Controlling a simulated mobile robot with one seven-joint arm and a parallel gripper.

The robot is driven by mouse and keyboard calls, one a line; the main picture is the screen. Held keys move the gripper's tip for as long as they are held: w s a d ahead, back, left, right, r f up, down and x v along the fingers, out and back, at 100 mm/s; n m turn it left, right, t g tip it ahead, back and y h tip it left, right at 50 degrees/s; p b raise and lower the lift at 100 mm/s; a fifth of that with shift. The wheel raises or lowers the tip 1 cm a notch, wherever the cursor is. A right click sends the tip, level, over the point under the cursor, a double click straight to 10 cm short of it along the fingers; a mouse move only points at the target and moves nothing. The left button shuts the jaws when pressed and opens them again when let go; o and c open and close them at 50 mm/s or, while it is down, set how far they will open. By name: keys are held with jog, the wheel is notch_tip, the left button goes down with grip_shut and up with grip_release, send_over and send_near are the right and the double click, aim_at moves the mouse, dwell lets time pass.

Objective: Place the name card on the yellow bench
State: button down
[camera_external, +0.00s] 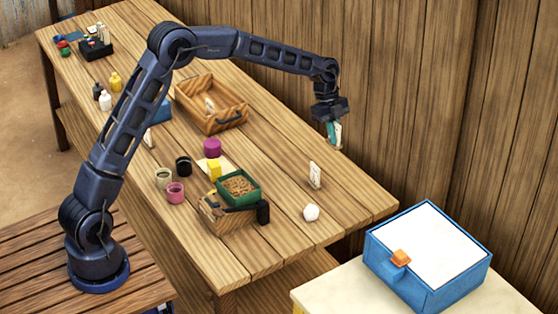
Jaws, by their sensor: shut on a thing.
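My gripper (333,138) is above the far right side of the long wooden table, pointing down. It is shut on a small green-and-white thing (336,131), which looks like a card, though the fingers partly hide it. A small white upright card (315,175) stands on the table below and left of my gripper. I cannot tell from this view which of the two is the name card. The yellow bench (317,292) is pale and stands at the bottom right, partly out of frame.
A blue box with a white top (428,240) and orange latch takes up much of the bench; bare strips show at its left and front. A plank wall is behind.

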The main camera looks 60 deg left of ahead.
jog(key=s+d+r, duration=0.1)
jog(key=s+d, duration=0.6)
jog(key=d, duration=0.6)
jog(key=s+d+r, duration=0.1)
jog(key=s+d, duration=0.6)
jog(key=d, duration=0.6)
jog(key=s+d+r, duration=0.1)
jog(key=s+d, duration=0.6)
jog(key=d, duration=0.6)
jog(key=f, duration=2)
jog(key=shift+w+d, duration=0.1)
jog(key=shift+d, duration=0.1)
jog(key=shift+f, duration=0.1)
jog(key=c, duration=1.6)
grip_release()
jog(key=shift+o, duration=0.2)
